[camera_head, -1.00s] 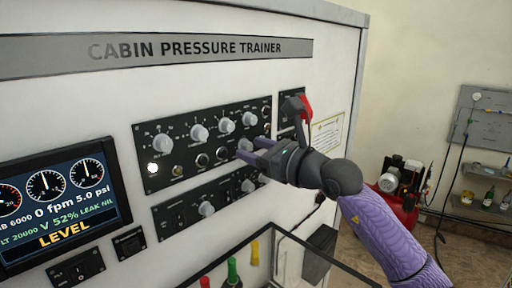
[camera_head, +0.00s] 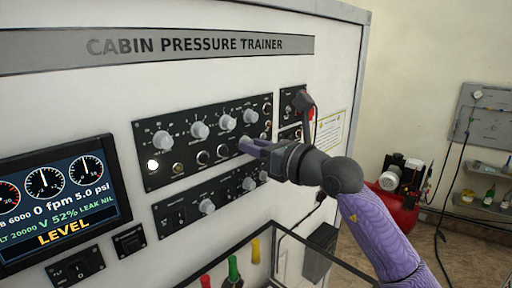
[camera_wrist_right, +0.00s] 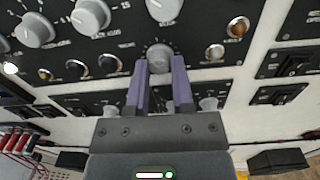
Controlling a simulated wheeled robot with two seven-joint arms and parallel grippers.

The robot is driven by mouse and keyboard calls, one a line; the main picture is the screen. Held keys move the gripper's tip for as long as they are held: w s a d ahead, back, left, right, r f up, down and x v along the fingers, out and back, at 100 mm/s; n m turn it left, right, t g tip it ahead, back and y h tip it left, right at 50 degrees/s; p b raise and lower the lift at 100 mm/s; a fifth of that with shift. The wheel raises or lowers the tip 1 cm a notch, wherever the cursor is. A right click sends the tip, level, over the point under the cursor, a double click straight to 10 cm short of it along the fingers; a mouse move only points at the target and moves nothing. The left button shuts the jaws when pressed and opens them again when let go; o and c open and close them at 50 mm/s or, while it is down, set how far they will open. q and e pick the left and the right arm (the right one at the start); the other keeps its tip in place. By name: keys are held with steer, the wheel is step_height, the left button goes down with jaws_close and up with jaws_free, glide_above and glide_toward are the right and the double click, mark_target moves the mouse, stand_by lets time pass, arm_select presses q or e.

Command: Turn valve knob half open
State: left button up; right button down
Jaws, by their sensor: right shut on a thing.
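The valve knob (camera_wrist_right: 160,57) is a round grey knob on the black upper control panel (camera_head: 168,176). In the right wrist view it sits between the two purple fingers of my right gripper (camera_wrist_right: 159,68). The fingers are shut on its sides. In the head view my right gripper (camera_head: 247,146) reaches the panel from the right and its fingers hide most of that knob. The display (camera_head: 62,200) shows "V 52%", "0 fpm", "5.0 psi" and "LEVEL". My left gripper is not in view.
Several larger grey knobs (camera_wrist_right: 92,16) line the row above the held knob. Small dark and brass knobs flank it. A lower black panel (camera_head: 183,214) carries more knobs. A red compressor (camera_head: 398,207) stands on the floor at right.

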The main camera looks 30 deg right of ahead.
steer(key=shift+m+p, duration=1.6)
steer(key=shift+m, duration=1.7)
steer(key=shift+f, duration=0.1)
steer(key=shift+c, duration=2.4)
jaws_free()
steer(key=shift+s, duration=0.1)
steer(key=b+v, duration=0.4)
steer(key=v, duration=0.5)
steer(key=shift+s+b, duration=0.35)
steer(key=shift+s, duration=0.05)
